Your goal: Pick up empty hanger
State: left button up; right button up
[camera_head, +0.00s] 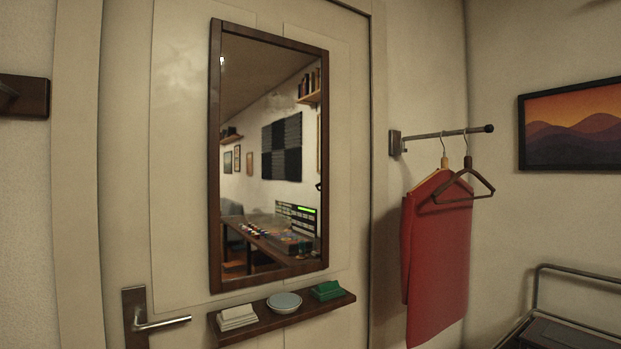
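A dark brown empty hanger (482,180) hangs by its metal hook from the wall-mounted rod at the right. Just behind it, a lighter wooden hanger (443,162) on the same rod carries a red cloth (437,265). The empty hanger's left side overlaps the red cloth in the picture, and I cannot tell whether they touch. Neither of my grippers shows in the head view.
The metal rod (430,135) sticks out from a wall bracket and ends in a dark tip. A door with a mirror (268,110), a lever handle (160,323) and a small shelf (255,321) stands left. A dark metal-framed object (560,335) is lower right.

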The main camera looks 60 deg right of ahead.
aim_at(467, 160)
jog(key=z, duration=3)
